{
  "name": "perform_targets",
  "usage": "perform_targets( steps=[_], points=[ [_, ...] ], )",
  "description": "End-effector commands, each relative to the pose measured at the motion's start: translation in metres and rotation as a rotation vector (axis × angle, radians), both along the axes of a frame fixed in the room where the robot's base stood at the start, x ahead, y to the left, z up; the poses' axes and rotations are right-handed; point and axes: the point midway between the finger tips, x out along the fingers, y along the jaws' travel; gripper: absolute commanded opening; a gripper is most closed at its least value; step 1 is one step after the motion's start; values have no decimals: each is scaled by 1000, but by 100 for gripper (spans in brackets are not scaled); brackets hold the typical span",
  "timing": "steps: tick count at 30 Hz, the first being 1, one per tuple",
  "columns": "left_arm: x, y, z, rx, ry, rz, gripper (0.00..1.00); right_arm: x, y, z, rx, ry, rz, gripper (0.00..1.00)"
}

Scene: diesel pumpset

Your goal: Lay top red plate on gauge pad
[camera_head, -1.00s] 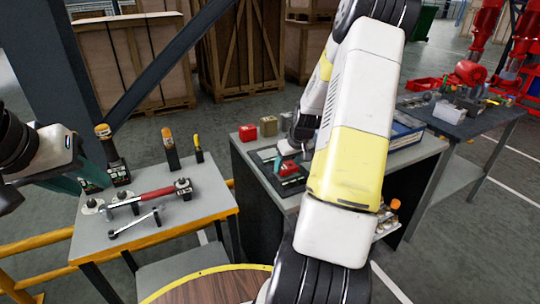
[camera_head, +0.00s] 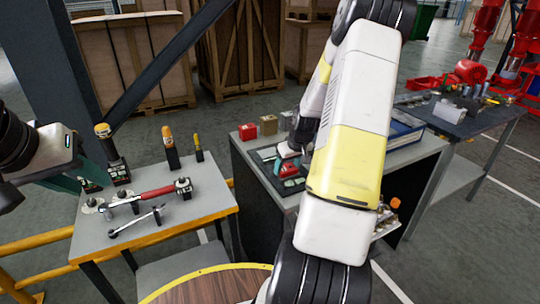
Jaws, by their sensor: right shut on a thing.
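My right gripper (camera_head: 288,156) is low over the grey bench, partly behind my own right arm. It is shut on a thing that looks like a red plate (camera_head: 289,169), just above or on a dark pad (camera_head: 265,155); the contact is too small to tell. I cannot tell which of the flat dark pieces there is the gauge pad. My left gripper (camera_head: 75,185) is at the left picture edge, beside the left table; its fingers are mostly hidden.
A red block (camera_head: 247,132) and a brownish block (camera_head: 269,125) stand at the back of the bench. A blue box (camera_head: 405,128) lies at its right.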

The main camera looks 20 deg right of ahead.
Motion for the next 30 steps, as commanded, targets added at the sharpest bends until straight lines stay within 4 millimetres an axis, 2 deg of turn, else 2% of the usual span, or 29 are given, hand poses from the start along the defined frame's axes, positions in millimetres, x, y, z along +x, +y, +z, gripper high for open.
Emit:
perform_targets(
  steps=[2,3,6,17,30],
  points=[
    [0,0,0,0,0,0,36,1,0,-2,-1,-2,1,0],
    [0,0,0,0,0,0,36,1,0,-1,-1,-2,1,69],
    [0,0,0,0,0,0,36,1,0,-1,-1,-2,1,89],
    [0,0,0,0,0,0,36,-2,0,1,0,0,0,89],
    [0,0,0,0,0,0,36,-26,-3,62,-2,-3,-2,89]
  ],
)
